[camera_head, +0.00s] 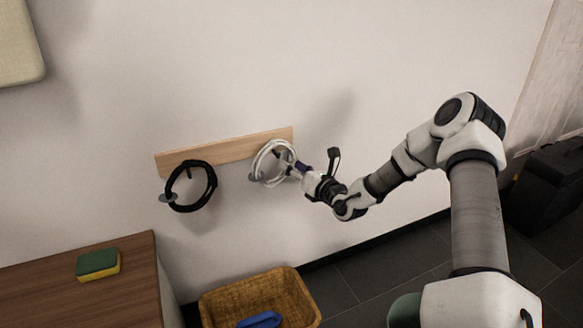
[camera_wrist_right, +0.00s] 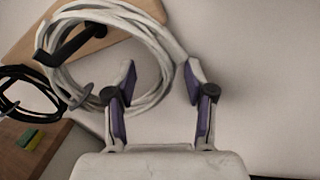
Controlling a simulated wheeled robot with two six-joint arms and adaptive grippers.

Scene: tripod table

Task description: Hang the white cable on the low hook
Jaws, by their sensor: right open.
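The white cable (camera_head: 262,172) is a coiled loop at the right end of the wooden board on the wall. In the right wrist view the white cable (camera_wrist_right: 150,30) surrounds a dark hook (camera_wrist_right: 72,48) and appears to hang on it. A grey disc (camera_wrist_right: 79,97) shows at the coil's lower part. My right gripper (camera_head: 297,169) is beside the coil's right edge. In the wrist view its purple-padded fingers (camera_wrist_right: 160,80) are spread, with the cable's right side just beyond them; contact is unclear. My left gripper is out of view.
A black cable (camera_head: 212,187) hangs at the board's (camera_head: 228,150) left end. Below are a brown table (camera_head: 60,290) with a green-yellow sponge (camera_head: 98,264) and a wicker basket (camera_head: 220,302) holding a blue object (camera_head: 260,320). The wall right of the board is bare.

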